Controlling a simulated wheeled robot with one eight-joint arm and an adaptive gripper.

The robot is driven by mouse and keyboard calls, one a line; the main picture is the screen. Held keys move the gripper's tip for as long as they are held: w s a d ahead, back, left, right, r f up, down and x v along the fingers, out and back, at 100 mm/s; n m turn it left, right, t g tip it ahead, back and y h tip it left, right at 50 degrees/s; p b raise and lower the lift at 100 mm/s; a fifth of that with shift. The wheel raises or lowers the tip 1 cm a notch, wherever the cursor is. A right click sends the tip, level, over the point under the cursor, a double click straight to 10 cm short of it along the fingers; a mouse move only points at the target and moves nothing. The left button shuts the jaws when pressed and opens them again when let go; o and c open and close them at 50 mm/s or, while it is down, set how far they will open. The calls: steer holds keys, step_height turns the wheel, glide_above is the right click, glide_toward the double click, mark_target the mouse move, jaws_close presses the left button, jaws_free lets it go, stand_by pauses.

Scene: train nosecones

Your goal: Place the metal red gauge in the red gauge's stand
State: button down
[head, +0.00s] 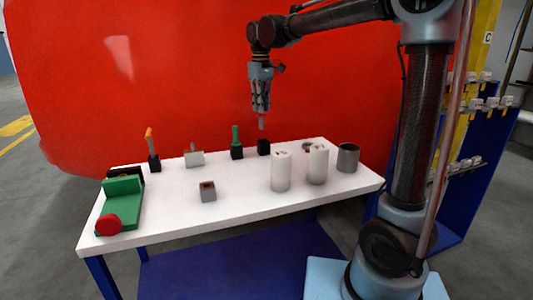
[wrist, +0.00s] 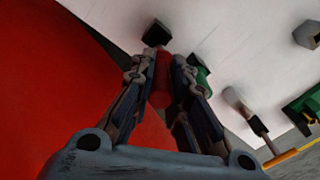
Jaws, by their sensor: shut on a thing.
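My gripper (head: 261,104) is above the back of the white table, pointing down. It is shut on the red gauge (head: 261,123), whose lower end shows below the fingertips. A black block, seemingly this stand, shows beyond the fingertips in the wrist view (wrist: 157,34). No label marks it as the red gauge's stand.
A green gauge in a black stand (head: 237,150) is just left, an orange one (head: 152,150) farther left. Two white cylinders (head: 281,172) and a grey cup (head: 348,158) stand at right. A grey block (head: 208,191) and green device (head: 122,204) are nearer. A red wall-like body (head: 130,80) rises behind.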

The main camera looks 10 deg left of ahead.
mark_target(263, 128)
steer(key=shift+w+d+f, duration=0.1)
steer(key=shift+w+d, duration=0.15)
steer(key=shift+d, duration=0.05)
steer(key=shift+f, duration=4.95)
steer(key=c, duration=1.6)
jaws_free()
steer(key=shift+o, duration=0.2)
steer(key=shift+r, duration=0.1)
step_height(263, 128, up, 12)
steer(key=shift+f, duration=0.1)
